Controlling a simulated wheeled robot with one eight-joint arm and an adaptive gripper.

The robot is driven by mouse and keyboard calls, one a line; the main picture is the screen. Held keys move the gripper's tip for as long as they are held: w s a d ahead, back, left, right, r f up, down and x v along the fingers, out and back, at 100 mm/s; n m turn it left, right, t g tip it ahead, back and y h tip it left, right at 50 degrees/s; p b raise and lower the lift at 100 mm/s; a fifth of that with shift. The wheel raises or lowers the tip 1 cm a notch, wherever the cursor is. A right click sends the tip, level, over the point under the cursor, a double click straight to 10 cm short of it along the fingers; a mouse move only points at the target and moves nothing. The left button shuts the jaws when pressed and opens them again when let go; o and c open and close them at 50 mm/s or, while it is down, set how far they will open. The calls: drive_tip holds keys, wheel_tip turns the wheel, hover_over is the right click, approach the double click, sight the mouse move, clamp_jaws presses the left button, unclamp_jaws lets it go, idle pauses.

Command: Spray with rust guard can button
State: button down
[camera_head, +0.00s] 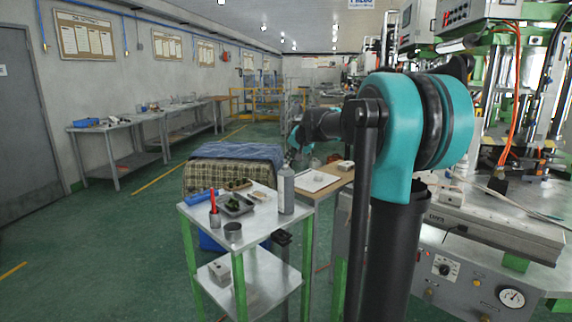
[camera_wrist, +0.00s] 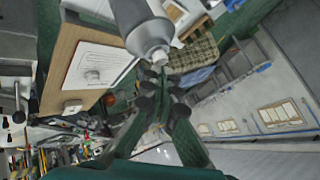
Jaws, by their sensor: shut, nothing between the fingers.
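The rust guard can, a grey bottle-shaped can (camera_head: 286,190), stands upright at the back right corner of a small metal cart (camera_head: 262,217). In the wrist view the grey can (camera_wrist: 138,22) fills the top middle, with its narrower pale top (camera_wrist: 159,57) pointing down in the picture towards my fingers. My gripper (camera_wrist: 157,88) is shut and empty, its dark fingertips close to the can's top. I cannot tell whether they touch the button. In the head view my arm reaches over behind the can, and the fingertips are not clear there.
A wooden-topped table (camera_head: 335,181) with a paper stands close behind the can. Machinery (camera_head: 490,235) is at the right. Green floor (camera_head: 90,265) is clear at the left.

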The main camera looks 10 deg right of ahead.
drive_tip(key=shift+r, duration=0.25)
wheel_tip(320, 180, up, 6)
idle(0.8)
idle(0.4)
drive_tip(key=s+d+f+n+g+h, duration=0.1)
drive_tip(key=s+f+n+g, duration=0.1)
drive_tip(key=s+f, duration=1.6)
drive_tip(key=s+d+f+n+g+h, duration=0.1)
drive_tip(key=s+d+f+n+g, duration=0.1)
drive_tip(key=s+f, duration=1.7)
drive_tip(key=s+n, duration=0.1)
drive_tip(key=s, duration=0.2)
drive_tip(key=shift+s+f+g+h, duration=0.2)
drive_tip(key=shift+s+g+h, duration=0.1)
drive_tip(key=shift+h, duration=0.1)
